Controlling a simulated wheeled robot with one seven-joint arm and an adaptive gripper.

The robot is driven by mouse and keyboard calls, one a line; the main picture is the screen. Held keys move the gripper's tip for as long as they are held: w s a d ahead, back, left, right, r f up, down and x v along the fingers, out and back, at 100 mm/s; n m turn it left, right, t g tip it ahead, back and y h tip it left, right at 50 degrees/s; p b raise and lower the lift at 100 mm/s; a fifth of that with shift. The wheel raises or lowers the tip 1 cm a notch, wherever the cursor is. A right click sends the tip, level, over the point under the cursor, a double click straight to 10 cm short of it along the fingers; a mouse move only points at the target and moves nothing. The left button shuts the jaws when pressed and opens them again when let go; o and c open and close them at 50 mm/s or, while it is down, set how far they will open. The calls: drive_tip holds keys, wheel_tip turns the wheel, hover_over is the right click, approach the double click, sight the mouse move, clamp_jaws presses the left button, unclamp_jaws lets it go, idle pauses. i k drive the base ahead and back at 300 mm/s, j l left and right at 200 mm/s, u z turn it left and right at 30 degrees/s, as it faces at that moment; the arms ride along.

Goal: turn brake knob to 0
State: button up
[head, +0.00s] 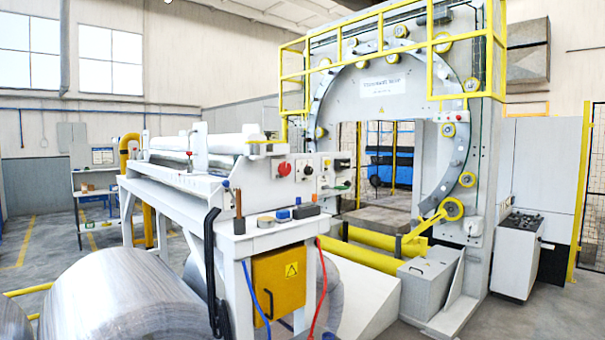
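A white control panel (320,180) stands at the end of the film unwinding frame, near the middle of the head view. On it are a small black knob (307,170) and a second black knob (342,164) to its right. A red round button (284,169) sits left of both knobs. A green handle (343,186) shows below the right knob. The knob labels and pointer positions are too small to read, so I cannot tell which one is the brake knob. My gripper is not in view.
A ledge below the panel carries a tape roll (265,221), small blue and dark blocks (305,211) and a brown upright piece (239,212). A yellow box (278,284) and hoses hang underneath. A large coil (122,300) blocks the left front. A ring wrapping machine (475,150) stands behind.

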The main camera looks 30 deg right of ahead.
sight(308, 170)
drive_tip(key=i+l+z, duration=0.3)
drive_tip(key=i+l, duration=0.35)
drive_tip(key=l, duration=0.15)
drive_tip(key=i+l+z, duration=0.3)
drive_tip(key=i+l, duration=0.4)
